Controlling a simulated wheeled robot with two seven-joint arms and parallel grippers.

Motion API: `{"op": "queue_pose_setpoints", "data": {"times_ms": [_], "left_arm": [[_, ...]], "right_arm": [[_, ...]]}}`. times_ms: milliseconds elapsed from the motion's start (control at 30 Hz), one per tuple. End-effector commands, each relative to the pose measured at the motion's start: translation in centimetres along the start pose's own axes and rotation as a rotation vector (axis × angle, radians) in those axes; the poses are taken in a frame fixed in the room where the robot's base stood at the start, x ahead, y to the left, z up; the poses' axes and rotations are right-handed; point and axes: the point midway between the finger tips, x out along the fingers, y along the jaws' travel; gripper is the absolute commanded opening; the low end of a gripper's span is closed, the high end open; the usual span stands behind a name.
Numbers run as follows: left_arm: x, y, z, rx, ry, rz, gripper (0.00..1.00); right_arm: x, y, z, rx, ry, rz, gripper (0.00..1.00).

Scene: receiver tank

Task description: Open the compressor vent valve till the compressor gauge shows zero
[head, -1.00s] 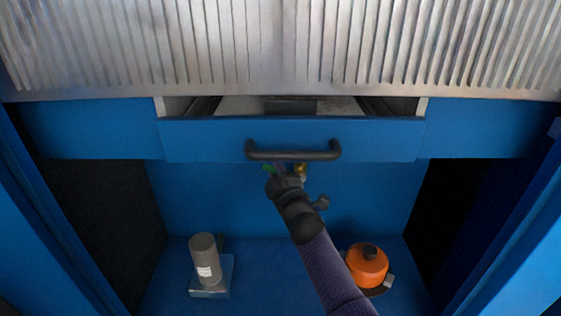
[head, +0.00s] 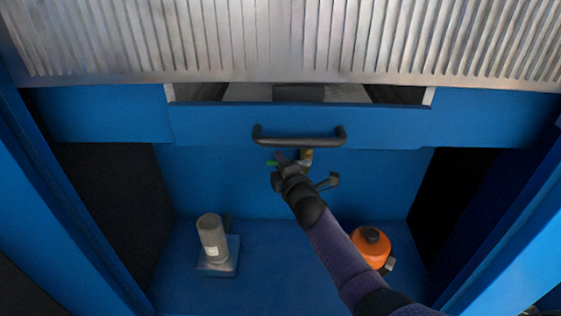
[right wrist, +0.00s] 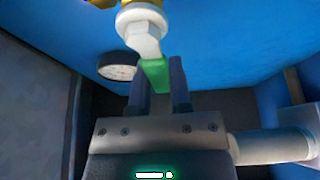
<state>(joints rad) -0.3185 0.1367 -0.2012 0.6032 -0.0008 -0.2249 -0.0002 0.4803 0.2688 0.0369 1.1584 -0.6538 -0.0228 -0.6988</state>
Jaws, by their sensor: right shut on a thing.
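The vent valve's green lever (right wrist: 155,76) is between the two fingers of my right gripper (right wrist: 159,72), which is shut on it. A steel hex fitting (right wrist: 143,28) is just above the lever, with a brass part at the top edge. In the head view a bit of green (head: 272,163) and brass fitting (head: 306,156) show beside my right gripper (head: 281,164), under the drawer handle. A round gauge (right wrist: 118,66) with a pale face and dark rim is behind, left of the fingers; its reading is too small to tell. My left gripper is out of view.
A blue drawer with a dark handle (head: 299,138) stands partly open above my right gripper. On the blue floor stand a grey cylinder (head: 212,237) at left and an orange canister (head: 371,249) at right. Side walls flank the recess.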

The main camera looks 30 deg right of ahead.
Motion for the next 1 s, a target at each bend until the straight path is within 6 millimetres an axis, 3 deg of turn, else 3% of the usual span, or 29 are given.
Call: {"op": "queue_pose_setpoints", "data": {"times_ms": [233,267,400,733,867,1000], "left_arm": [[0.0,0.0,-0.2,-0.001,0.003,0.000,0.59],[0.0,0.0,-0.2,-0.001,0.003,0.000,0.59],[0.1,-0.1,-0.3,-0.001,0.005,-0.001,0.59],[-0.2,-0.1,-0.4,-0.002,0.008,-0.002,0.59],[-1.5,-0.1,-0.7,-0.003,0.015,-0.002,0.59],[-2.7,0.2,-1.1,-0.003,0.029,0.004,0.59]], "right_arm": [[-0.1,-0.3,-0.1,-0.003,0.001,-0.007,0.00],[-0.1,-0.3,-0.1,-0.003,0.001,-0.007,0.29],[-0.1,-0.3,-0.1,-0.002,0.001,-0.005,0.59],[-0.4,-0.1,0.0,-0.001,0.000,-0.003,0.60],[-2.5,0.3,0.0,-0.001,0.000,-0.003,0.60],[-5.9,0.2,-0.1,0.001,0.000,-0.005,0.60]]}}
